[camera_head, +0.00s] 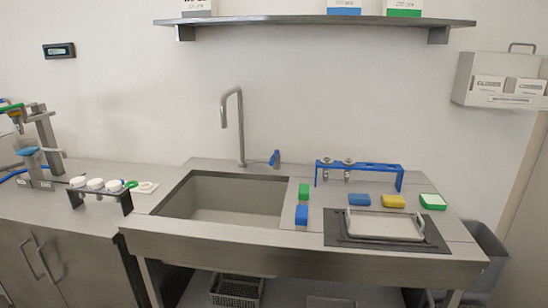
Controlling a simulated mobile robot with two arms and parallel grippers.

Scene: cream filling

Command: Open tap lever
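The tap (240,130) is a tall grey gooseneck spout standing at the back edge of the sink (195,205). No water is seen coming from the spout, though the view is small. Neither of my grippers is in view.
A blue rack (385,168) stands right of the tap. A tray (385,226) sits on a dark mat. A black rack (120,200) with white caps is at left. A shelf (320,20) hangs above.

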